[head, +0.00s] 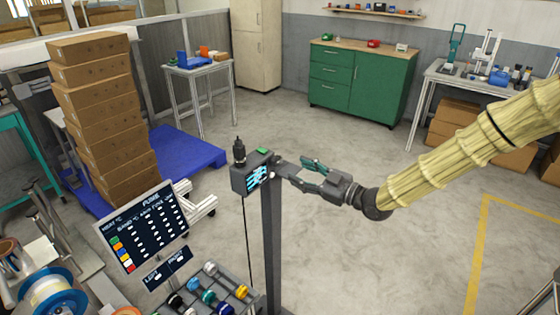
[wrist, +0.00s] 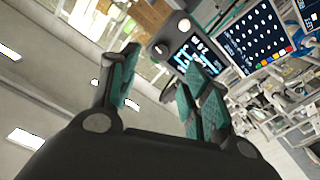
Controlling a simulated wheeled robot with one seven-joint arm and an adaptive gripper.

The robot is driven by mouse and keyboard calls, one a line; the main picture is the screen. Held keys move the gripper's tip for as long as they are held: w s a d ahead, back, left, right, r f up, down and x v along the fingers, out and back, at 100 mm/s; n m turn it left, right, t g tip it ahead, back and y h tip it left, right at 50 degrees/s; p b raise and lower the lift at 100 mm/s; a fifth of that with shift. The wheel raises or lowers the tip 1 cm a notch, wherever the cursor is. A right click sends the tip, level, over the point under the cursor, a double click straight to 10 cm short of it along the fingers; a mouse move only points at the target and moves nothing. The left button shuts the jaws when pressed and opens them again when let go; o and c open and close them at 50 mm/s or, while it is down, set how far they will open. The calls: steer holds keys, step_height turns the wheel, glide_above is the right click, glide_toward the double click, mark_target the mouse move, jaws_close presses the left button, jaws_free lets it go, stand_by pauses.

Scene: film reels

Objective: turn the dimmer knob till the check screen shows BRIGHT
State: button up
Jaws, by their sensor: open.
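A dark box on a post (head: 240,182) carries a small screen with cyan marks (head: 258,177). The screen also shows, tilted, in the wrist view (wrist: 198,57); its writing is too small to read. In the wrist view two round parts sit at the box's edge, one with a pale centre (wrist: 184,25) and a darker one (wrist: 161,48). I cannot tell which is the dimmer knob. My gripper (head: 290,167) is just right of the box, its fingers pointing at it. In the wrist view my gripper (wrist: 155,77) has its teal-padded fingers apart, with nothing seen between them.
A dark chart board (head: 148,226) and a small sign (head: 167,269) stand at lower left, above a tray with several coloured knobbed parts (head: 210,290). Stacked cartons (head: 105,120) stand on a blue pallet (head: 190,150). Floor right of the post is clear.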

mark_target(277, 162)
steer(key=p+x, duration=0.2)
steer(key=x, duration=0.6)
steer(key=shift+w+a+p, duration=0.1)
steer(key=shift+a+p, duration=0.05)
steer(key=shift+p, duration=0.15)
steer(key=c, duration=1)
